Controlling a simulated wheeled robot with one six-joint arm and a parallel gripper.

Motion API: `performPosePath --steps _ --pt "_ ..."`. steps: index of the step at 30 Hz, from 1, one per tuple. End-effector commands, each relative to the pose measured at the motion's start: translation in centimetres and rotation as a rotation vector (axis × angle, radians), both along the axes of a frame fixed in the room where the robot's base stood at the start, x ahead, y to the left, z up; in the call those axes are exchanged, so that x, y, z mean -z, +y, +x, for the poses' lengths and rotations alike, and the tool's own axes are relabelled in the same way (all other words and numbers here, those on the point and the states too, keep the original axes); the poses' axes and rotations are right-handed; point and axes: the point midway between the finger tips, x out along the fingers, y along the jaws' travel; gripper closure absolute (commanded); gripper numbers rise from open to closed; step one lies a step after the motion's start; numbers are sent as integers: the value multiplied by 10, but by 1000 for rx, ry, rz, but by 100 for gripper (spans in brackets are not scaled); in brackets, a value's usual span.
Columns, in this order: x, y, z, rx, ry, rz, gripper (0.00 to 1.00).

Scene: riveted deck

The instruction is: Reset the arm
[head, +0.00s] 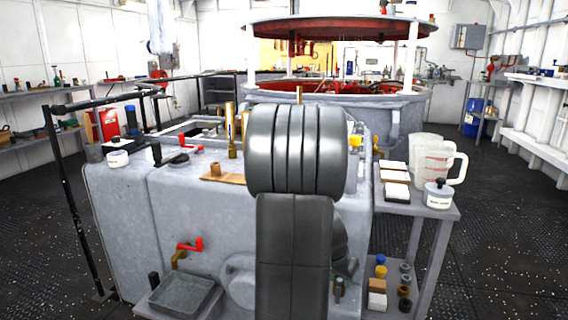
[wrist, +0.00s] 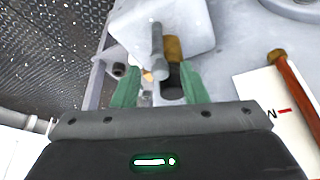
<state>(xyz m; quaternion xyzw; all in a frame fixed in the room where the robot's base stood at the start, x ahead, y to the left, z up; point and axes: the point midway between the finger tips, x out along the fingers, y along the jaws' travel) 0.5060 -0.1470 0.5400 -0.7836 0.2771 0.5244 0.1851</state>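My arm (head: 297,150) rises in the middle of the head view and hides what is behind it. My gripper is not visible there. In the wrist view my gripper (wrist: 159,84) has two green fingers spread apart, with no object clearly held. Beyond and between the fingers show a grey rod (wrist: 157,48) and a brass-coloured piece (wrist: 174,48). I cannot tell how far they are from the fingertips.
A grey machine housing (head: 120,215) with red-handled valves (head: 190,245) stands in front. A side table (head: 440,211) at the right holds measuring jugs (head: 436,163) and a lidded jar (head: 438,194). A black railing (head: 70,200) runs at the left. Dark floor (head: 510,250) is open at the right.

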Motion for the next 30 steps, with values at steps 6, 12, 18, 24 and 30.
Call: performPosePath --steps 6,12,18,24,30 --pt "-9 0 -2 -131 2 1 61" --pt "-9 -1 -3 -213 2 1 61" --pt "-9 -1 -3 -276 2 1 61" --pt "-9 -1 -3 -335 2 2 61" --pt "-8 -2 -3 -397 -1 2 61"
